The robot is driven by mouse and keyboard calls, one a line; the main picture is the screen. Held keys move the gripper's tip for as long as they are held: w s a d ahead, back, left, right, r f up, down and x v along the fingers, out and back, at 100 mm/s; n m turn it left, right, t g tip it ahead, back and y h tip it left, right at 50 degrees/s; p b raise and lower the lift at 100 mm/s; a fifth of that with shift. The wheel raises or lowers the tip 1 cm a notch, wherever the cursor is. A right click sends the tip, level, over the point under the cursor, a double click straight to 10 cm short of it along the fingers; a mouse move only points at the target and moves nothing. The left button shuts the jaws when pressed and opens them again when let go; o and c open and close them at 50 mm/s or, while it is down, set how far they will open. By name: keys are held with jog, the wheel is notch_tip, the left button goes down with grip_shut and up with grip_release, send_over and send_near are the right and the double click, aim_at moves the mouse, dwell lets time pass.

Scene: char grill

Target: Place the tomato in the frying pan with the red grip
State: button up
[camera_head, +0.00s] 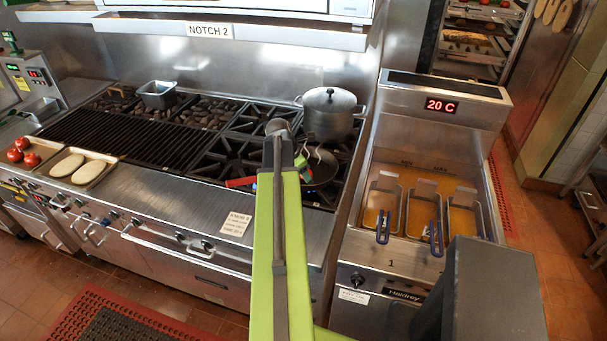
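Three red tomatoes (31,159) sit in a tray (42,143) at the far left, on the counter beside the grill. A dark frying pan (322,176) rests on the right part of the stove, with its red grip (240,182) pointing left. My green arm reaches forward over the stove's front edge and covers part of the pan. My gripper (311,160) shows only in small part at the arm's far end, over or near the pan. Its fingers are too small and hidden to judge, and I cannot see whether anything is between them.
A lidded steel pot (331,116) stands behind the pan. A tray with two pale buns (88,170) lies right of the tomatoes. The black grill (125,135) and a small grey container (158,94) are farther along. A fryer with baskets (423,210) stands at right.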

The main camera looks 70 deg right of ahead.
jog(key=shift+r+p, duration=0.5)
jog(key=p+v, duration=1)
jog(key=v, duration=0.1)
jog(key=shift+a, duration=0.2)
jog(key=shift+r, duration=0.15)
jog(key=w+a+f+m+t+y, duration=0.15)
jog(key=w+a+m, duration=0.25)
jog(key=w+a, duration=1.8)
jog(key=w+a+m+y, duration=0.1)
jog(key=w+a+m, duration=0.2)
jog(key=a, duration=1.6)
jog(key=w+a+m+y, duration=0.1)
jog(key=w+a+m, duration=0.2)
jog(key=a, duration=1.6)
jog(key=shift+w+f+t, duration=0.2)
jog(key=shift+w+t, duration=0.1)
jog(key=shift+t, duration=0.05)
